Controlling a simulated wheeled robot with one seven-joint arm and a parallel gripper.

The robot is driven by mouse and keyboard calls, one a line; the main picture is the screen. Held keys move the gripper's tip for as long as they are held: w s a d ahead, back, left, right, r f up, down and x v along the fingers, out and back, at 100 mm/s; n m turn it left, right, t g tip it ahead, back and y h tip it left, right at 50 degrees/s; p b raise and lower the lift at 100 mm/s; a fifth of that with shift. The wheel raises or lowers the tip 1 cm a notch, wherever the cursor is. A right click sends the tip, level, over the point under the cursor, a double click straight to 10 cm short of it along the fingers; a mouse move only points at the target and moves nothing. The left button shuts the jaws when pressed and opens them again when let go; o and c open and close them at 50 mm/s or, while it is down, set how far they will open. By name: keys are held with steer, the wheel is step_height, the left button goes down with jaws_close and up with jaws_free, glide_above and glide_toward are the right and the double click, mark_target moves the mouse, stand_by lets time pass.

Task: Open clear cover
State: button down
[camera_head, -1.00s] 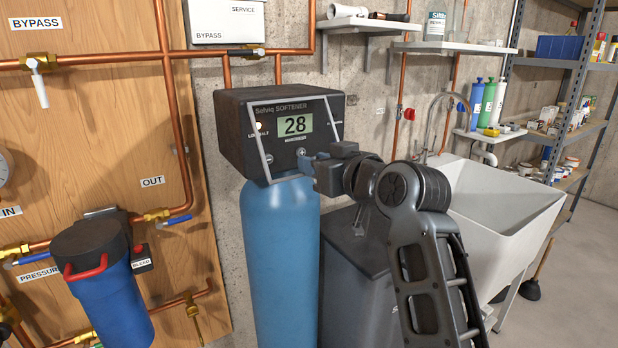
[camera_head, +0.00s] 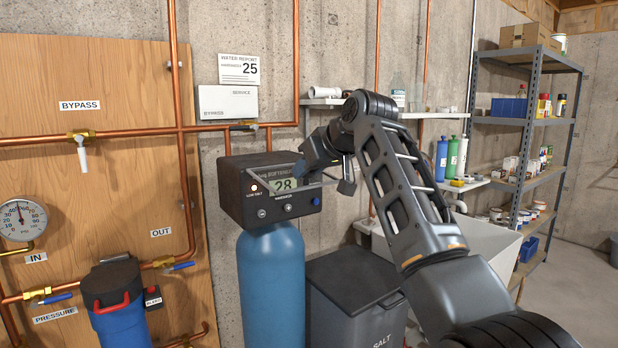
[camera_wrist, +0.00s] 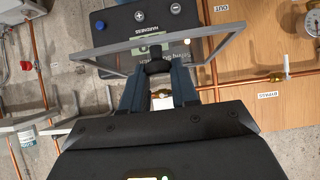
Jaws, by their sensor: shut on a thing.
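The softener's dark control head (camera_head: 236,196) sits on the blue tank (camera_head: 270,285); its display reads 28. The clear cover has a thin grey frame (camera_head: 318,184) and now stands out from the panel, raised near the head's top. The wrist view, inverted, shows the cover's frame (camera_wrist: 105,49) spanning in front of the panel, with the buttons (camera_wrist: 139,15) uncovered beyond it. In the head view my gripper (camera_head: 304,168) is at the head's upper right, partly hidden by my arm.
Copper pipes (camera_head: 182,90) and a wooden board (camera_head: 60,210) are at left. A grey salt bin (camera_head: 350,285) stands right of the tank. A white sink (camera_head: 470,245) and shelving (camera_head: 575,110) are further right. A small wall shelf (camera_head: 325,101) is behind my arm.

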steer(key=shift+w+a+r+g, duration=0.15)
steer(key=shift+r+g, duration=0.25)
steer(key=shift+r, duration=0.25)
steer(key=shift+f, duration=0.1)
steer(key=c, duration=0.9)
jaws_free()
steer(key=shift+w+h, duration=0.1)
steer(key=shift+h, duration=0.2)
steer(key=shift+o, duration=0.2)
steer(key=b+v, duration=0.2)
steer(key=v, duration=0.5)
steer(key=shift+s+d+r, duration=0.2)
steer(key=shift+s, duration=0.05)
steer(key=shift+f, duration=0.15)
